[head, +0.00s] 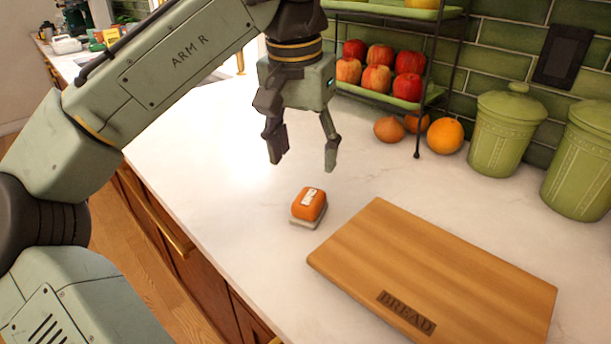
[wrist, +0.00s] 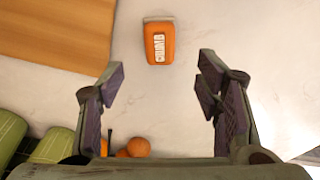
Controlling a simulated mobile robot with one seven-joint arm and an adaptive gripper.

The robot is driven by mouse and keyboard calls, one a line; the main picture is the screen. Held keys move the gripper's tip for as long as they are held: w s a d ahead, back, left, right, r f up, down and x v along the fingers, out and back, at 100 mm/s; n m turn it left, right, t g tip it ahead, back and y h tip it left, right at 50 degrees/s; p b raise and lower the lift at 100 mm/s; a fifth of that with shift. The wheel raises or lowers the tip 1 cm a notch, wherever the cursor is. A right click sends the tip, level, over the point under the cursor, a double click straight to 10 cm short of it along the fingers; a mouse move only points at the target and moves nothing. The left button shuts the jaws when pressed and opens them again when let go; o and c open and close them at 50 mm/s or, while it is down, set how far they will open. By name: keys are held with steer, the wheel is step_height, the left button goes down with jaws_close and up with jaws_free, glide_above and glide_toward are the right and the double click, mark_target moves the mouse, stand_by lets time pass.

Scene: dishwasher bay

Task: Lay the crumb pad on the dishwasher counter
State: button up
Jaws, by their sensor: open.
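The crumb pad (head: 309,205) is a small orange block with a pale label on top and a grey base. It lies on the white counter (head: 215,165), left of the bread board, touching nothing else. In the wrist view the crumb pad (wrist: 159,42) shows its "CRUMB" label, ahead of and between the fingers. My gripper (head: 303,160) is open and empty, pointing down above the counter, a little behind and above the pad in the head view. Both fingers of my gripper (wrist: 160,85) show apart in the wrist view.
A wooden bread board (head: 440,265) lies right of the pad.

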steer(key=shift+s+r, duration=0.15)
steer(key=shift+r, duration=0.7)
